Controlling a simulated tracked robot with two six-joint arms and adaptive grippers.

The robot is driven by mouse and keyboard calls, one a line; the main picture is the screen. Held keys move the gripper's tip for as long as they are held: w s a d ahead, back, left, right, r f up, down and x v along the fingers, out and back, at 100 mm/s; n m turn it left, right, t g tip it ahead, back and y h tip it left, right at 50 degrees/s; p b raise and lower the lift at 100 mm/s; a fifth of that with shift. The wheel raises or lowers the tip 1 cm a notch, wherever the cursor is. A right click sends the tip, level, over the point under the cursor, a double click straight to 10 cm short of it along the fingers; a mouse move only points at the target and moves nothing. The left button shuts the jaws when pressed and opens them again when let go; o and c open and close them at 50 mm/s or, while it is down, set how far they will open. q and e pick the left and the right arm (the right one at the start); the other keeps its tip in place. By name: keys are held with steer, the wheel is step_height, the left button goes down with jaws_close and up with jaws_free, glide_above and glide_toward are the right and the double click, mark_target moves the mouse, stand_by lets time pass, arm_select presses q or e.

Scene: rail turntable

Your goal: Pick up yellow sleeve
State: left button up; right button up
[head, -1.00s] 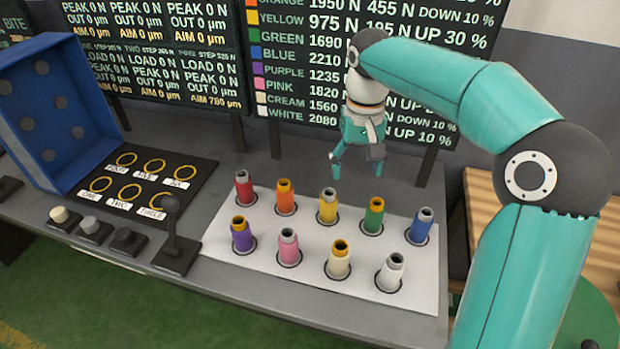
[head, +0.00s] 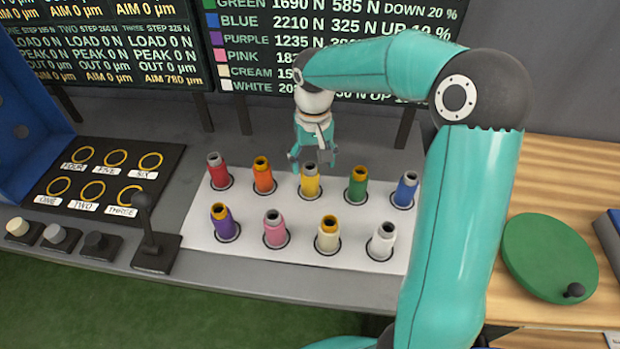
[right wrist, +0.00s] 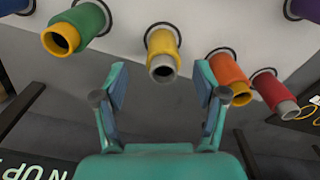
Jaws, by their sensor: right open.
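The yellow sleeve (head: 311,184) stands upright in the back row of a white sheet, between the orange and green sleeves. It has a grey top. My right gripper (head: 313,168) is open and empty, just behind and above the yellow sleeve in the head view. In the right wrist view the yellow sleeve (right wrist: 162,54) lies ahead, roughly between the two fingertips (right wrist: 162,90) and a little beyond them. The fingers do not appear to touch it. My left gripper is not in view.
The orange sleeve (head: 263,177) and green sleeve (head: 356,187) stand close on either side. Several other sleeves share the white sheet (head: 190,228). A lever (head: 148,230) and a mat of yellow rings (head: 60,168) are left. A green disc (head: 549,258) is right.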

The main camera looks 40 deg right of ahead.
mark_target(310, 165)
steer(key=shift+w+d+f+p, duration=0.1)
steer(key=shift+w+f+p, duration=0.1)
steer(key=shift+f, duration=0.75)
steer(key=shift+w+a+f+p, duration=0.1)
steer(key=shift+w+f+p, duration=0.15)
steer(key=shift+f, duration=0.65)
steer(key=shift+w+d+f+p, duration=0.1)
steer(key=shift+w+f+p, duration=0.1)
steer(key=shift+f, duration=0.75)
jaws_close()
